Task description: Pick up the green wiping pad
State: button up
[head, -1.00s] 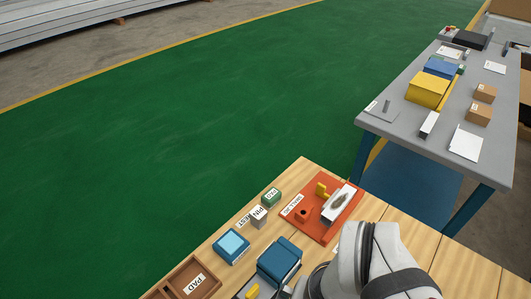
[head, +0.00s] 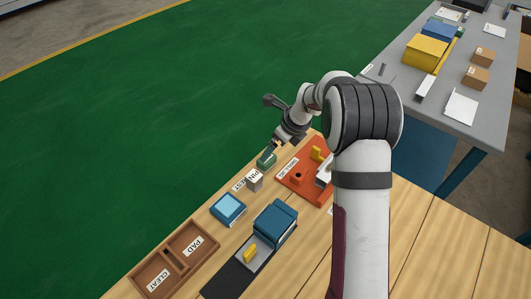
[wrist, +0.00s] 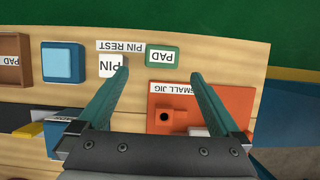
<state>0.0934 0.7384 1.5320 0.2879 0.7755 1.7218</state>
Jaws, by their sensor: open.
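The green wiping pad (wrist: 162,56) is a small green block with a white PAD label. It lies on the wooden bench near its far edge, and in the head view the pad (head: 266,161) shows just below my gripper (head: 273,147). In the wrist view my gripper (wrist: 159,75) is open, with its two fingers spread wide and nothing between them. The pad lies ahead of the fingertips, roughly centred between them. I cannot tell the exact height of the fingers above it.
A white PIN block (head: 254,180) stands close left of the pad. The orange small jig (head: 296,180) lies to its right. A blue block (head: 228,209), a blue-topped machine (head: 275,223) and a brown PAD and CLEAT tray (head: 155,258) are on the bench. A grey table (head: 395,75) stands behind.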

jog(key=x, duration=0.9)
jog(key=shift+w+f, duration=0.1)
jog(key=shift+w, duration=0.1)
jog(key=c, duration=1.3)
jog(key=r, duration=0.4)
jog(key=shift+s+d+r, duration=0.1)
jog(key=shift+d+r, duration=0.15)
jog(key=shift+r, duration=0.05)
jog(key=s+d+r, duration=0.5)
jog(key=d+r, duration=0.1)
jog(key=d, duration=0.4)
jog(key=shift+r, duration=0.25)
